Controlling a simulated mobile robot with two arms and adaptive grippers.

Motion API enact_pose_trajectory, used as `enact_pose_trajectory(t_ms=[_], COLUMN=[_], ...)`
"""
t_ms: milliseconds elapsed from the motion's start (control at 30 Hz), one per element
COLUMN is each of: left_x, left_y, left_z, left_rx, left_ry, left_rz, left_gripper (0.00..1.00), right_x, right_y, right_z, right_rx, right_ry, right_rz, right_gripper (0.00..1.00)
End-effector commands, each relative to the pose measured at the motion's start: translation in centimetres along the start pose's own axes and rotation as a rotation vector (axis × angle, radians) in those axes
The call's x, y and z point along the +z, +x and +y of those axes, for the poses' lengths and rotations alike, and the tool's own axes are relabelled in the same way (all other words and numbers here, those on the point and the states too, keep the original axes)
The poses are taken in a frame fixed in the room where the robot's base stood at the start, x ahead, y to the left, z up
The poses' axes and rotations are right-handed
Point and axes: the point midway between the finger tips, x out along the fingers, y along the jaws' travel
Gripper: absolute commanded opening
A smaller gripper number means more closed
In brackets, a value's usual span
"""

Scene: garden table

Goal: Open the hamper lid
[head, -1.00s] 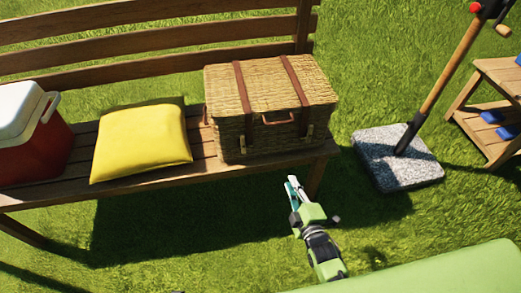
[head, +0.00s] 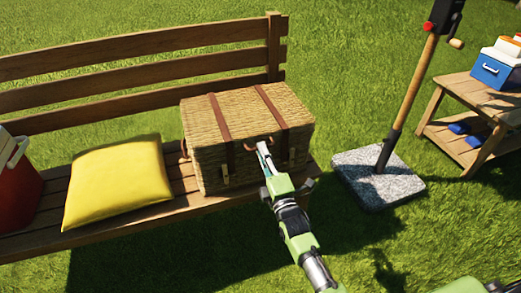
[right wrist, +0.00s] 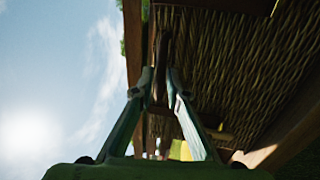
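The wicker hamper (head: 232,112) stands on the right end of the bench with its lid down. Two brown straps run over its lid and front. My right gripper (head: 264,151) is at the hamper's front, at the brown front handle between the straps, which it mostly hides in the head view. In the right wrist view the fingertips (right wrist: 159,80) stand apart, one on each side of the brown handle (right wrist: 161,55); firm contact cannot be made out. The woven wall (right wrist: 235,55) is close by on the right. My left gripper is not in view.
A yellow cushion (head: 118,183) and a red cooler (head: 16,190) share the bench (head: 110,98). A pole rises from a stone base (head: 378,181) to the right. A small wooden table (head: 487,100) holds a blue box. Grass is open in front.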

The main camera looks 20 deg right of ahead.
Motion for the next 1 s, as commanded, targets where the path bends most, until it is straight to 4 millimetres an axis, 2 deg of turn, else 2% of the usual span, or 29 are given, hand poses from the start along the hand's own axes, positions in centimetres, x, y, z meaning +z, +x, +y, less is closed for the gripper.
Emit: enact_pose_trajectory(t_ms=[100, 233, 500, 533, 600, 933, 1000], left_x=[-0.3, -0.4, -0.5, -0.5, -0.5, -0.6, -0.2], left_y=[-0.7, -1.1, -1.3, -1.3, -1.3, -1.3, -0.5], left_z=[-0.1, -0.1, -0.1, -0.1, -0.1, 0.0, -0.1], left_rx=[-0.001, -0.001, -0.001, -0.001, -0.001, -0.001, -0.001], left_ry=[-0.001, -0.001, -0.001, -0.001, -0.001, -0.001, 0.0], left_rz=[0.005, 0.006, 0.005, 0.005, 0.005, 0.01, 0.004], left_gripper=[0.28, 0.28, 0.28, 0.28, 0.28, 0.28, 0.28], right_x=[0.0, 0.0, 0.0, 0.0, 0.0, 0.0, 0.0], right_y=[1.4, 2.1, 2.2, 2.2, 2.2, 2.3, 2.4], right_z=[-0.1, -0.1, -0.1, -0.1, -0.1, 0.1, 0.4], right_rx=[-0.001, -0.002, -0.002, -0.002, -0.002, -0.002, -0.002], right_ry=[-0.002, -0.001, -0.001, -0.001, -0.001, -0.001, -0.001], right_rz=[0.001, 0.001, 0.001, 0.001, 0.001, 0.001, 0.001], right_gripper=[0.14, 0.14, 0.14, 0.12, 0.0, 0.0, 0.0])
